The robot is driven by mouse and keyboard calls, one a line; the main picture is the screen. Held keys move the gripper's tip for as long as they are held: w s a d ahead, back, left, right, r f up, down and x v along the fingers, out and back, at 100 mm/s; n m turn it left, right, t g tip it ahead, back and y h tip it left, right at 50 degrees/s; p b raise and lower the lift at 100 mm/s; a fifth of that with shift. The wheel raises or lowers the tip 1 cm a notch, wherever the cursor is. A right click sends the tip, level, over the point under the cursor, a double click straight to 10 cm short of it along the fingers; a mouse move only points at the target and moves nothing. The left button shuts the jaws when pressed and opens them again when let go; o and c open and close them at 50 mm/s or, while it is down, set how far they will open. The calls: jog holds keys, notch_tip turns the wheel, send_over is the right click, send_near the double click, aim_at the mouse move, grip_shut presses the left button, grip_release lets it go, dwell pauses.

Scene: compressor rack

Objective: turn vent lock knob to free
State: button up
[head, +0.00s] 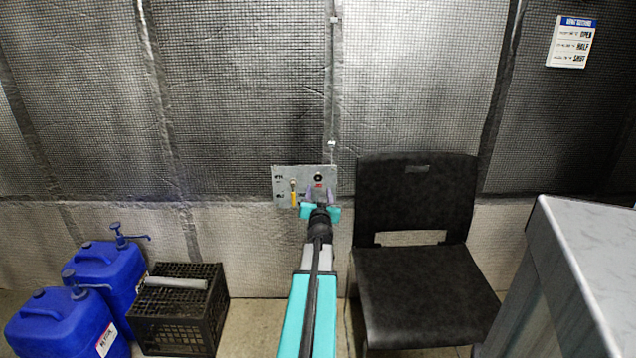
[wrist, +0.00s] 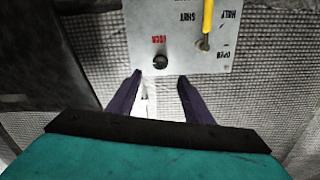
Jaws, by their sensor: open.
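The vent lock knob (head: 318,177) is a small round black knob on a grey metal panel (head: 283,173) fixed to the wall. In the wrist view the knob (wrist: 161,61) sits beside a red label. That view is upside down, and I cannot read which way the knob points. My gripper (head: 320,193) is in front of the panel, at its lower right. In the wrist view its two purple fingers (wrist: 160,76) are open and empty. The knob appears between and just beyond the fingertips, with no contact visible.
A yellow lever (head: 294,197) is close to the left of my gripper on the same panel, with SHUT, HALF and OPEN marks. A black chair (head: 415,205) stands right, a grey table (head: 580,240) farther right. Blue canisters (head: 110,268) and a black crate (head: 180,325) stand left.

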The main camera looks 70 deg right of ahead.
aim_at(318, 177)
jog(key=shift+b+x, duration=0.5)
jog(key=shift+x, duration=4.15)
jog(key=shift+c, duration=0.4)
jog(key=c, duration=1)
